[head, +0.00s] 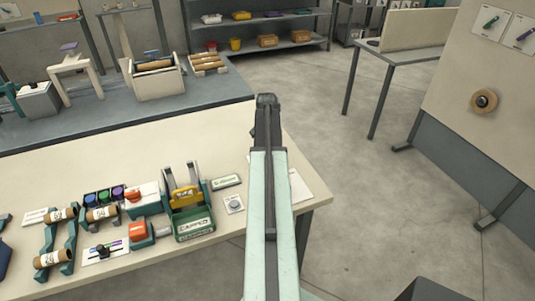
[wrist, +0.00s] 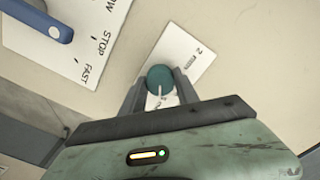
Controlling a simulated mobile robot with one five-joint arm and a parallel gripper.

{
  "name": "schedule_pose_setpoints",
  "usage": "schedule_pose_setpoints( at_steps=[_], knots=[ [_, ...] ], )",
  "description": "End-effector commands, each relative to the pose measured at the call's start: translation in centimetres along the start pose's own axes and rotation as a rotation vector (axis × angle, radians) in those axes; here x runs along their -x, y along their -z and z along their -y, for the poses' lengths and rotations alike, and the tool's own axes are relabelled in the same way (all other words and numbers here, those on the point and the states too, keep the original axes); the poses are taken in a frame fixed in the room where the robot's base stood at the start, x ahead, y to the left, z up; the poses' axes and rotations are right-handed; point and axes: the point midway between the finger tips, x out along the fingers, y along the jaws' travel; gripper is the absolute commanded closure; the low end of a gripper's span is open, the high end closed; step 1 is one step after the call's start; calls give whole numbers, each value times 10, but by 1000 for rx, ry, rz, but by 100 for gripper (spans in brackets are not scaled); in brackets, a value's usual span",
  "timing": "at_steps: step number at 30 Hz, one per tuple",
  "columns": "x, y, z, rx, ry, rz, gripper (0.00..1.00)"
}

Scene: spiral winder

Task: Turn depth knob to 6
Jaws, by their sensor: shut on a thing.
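The depth knob (wrist: 159,78) is a round teal knob with a white pointer line, seen in the wrist view on a white card (wrist: 191,45). My gripper (wrist: 161,84) has one finger on each side of the knob and is shut on it. The pointer line runs down the picture toward my gripper's body. Small print shows at the card's upper right, with a 2 legible; the marks near the pointer are partly hidden by the knob and fingers. In the head view my arm hides the knob, and the jaws cannot be made out.
In the wrist view a plate marked STOP and FAST (wrist: 85,35) with a blue lever (wrist: 45,22) lies to the left. In the head view a cream table (head: 150,165) carries several rollers, a green box (head: 194,225) and a small grey dial (head: 234,204). Open floor lies right.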

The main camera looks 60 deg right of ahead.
Motion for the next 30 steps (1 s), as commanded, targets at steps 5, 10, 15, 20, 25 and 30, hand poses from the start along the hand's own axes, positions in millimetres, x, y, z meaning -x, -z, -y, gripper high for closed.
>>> schedule_pose_setpoints(
  at_steps=[5, 10, 15, 20, 25, 30],
  knots=[
    [0, 2, -3, -17, -4, -5, 100],
    [0, 2, -3, -18, -5, -5, 100],
    [0, 2, -3, -18, -5, -5, 58],
    [0, 2, -2, -17, -3, -4, 41],
    [0, 1, -2, -15, -2, -2, 41],
    [9, 1, -1, -15, -2, -2, 41]
  ],
)
